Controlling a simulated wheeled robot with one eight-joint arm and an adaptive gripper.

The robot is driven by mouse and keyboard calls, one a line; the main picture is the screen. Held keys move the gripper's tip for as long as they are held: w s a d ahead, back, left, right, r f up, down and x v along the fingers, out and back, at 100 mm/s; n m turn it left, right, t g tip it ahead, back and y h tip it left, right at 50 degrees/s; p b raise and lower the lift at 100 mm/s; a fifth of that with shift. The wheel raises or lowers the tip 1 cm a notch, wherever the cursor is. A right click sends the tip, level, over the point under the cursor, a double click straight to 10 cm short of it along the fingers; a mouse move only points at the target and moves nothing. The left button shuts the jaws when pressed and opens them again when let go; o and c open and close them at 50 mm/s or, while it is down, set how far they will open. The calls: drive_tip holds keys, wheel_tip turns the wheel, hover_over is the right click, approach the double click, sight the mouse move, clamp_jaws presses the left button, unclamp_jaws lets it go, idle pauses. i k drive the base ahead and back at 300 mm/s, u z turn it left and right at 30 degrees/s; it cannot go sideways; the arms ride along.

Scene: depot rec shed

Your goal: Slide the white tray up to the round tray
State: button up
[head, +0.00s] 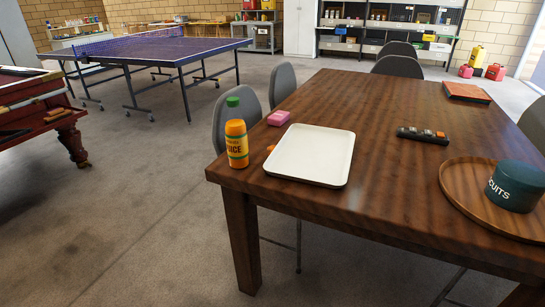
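The white tray (311,155) lies flat near the left front corner of the dark wooden table. It is a shallow rounded rectangle and it is empty. The round tray (461,186) is brown wood and lies at the table's right front, partly cut off by the picture edge. A dark green biscuit tin (515,187) stands on it. A wide stretch of bare tabletop separates the two trays. My gripper is not in view.
An orange juice bottle (236,145) stands left of the white tray, with a pink block (278,118) behind it and a small orange item (270,148) between. A dark remote-like item (423,135) and a red book (466,92) lie farther back. Chairs surround the table (380,190).

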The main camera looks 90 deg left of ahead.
sight(319, 156)
drive_tip(key=u, duration=3.4)
